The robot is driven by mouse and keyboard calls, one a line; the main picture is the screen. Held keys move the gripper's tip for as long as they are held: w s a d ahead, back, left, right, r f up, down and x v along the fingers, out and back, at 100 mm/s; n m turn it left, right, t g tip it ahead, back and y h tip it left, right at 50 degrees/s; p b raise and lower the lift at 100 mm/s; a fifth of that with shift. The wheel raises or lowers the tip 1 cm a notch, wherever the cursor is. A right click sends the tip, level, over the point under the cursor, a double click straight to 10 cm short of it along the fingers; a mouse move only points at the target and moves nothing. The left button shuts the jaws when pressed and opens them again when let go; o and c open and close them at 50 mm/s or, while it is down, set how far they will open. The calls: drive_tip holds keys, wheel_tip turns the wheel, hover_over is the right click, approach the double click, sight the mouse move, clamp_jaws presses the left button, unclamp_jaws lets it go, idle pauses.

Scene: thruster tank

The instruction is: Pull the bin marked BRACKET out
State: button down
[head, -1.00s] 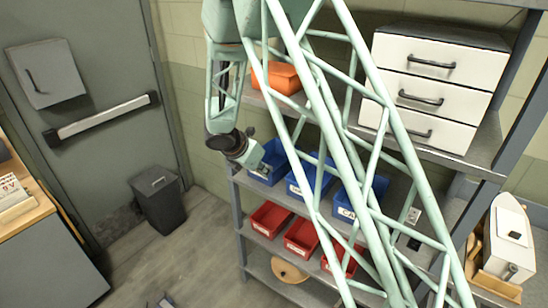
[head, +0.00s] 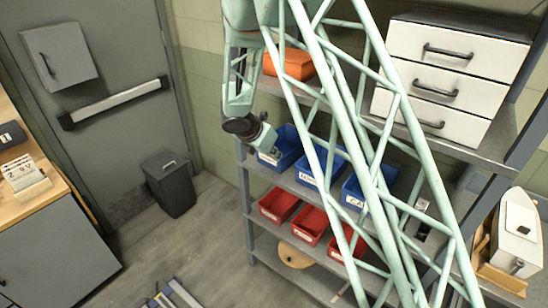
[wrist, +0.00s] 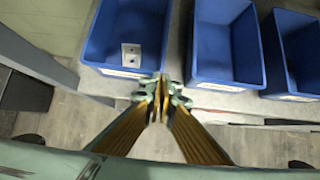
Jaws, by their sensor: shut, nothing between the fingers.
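Three blue bins stand in a row on a shelf: a left one (head: 288,140), a middle one (head: 313,177) and a right one (head: 352,192). Each has a white front label; I cannot read BRACKET on any, and the right label seems to start with CA. In the wrist view the left blue bin (wrist: 104,38) holds a small metal plate with holes (wrist: 131,53). My gripper (wrist: 160,84) is shut and empty, its tips by that bin's front right corner; contact is unclear. In the head view my gripper (head: 274,153) is at the same bin's front.
Red bins (head: 279,205) stand on the shelf below, behind my arm's lattice. An orange bin (head: 290,63) and a white drawer unit (head: 450,75) are above. A black trash bin (head: 170,184) stands left.

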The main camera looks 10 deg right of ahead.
drive_tip(key=p, duration=0.2)
approach(292, 151)
drive_tip(key=x, duration=0.5)
drive_tip(key=shift+w+d+r, duration=0.2)
drive_tip(key=shift+w+r, duration=0.05)
drive_tip(key=shift+w, duration=0.05)
drive_tip(key=shift+w+d+f+p, duration=0.15)
drive_tip(key=shift+w+f+p, duration=0.05)
drive_tip(key=shift+p, duration=0.1)
drive_tip(key=shift+f, duration=0.5)
drive_tip(key=shift+s+f+b, duration=0.1)
drive_tip(key=shift+b, duration=0.35)
drive_tip(key=shift+s+f, duration=0.15)
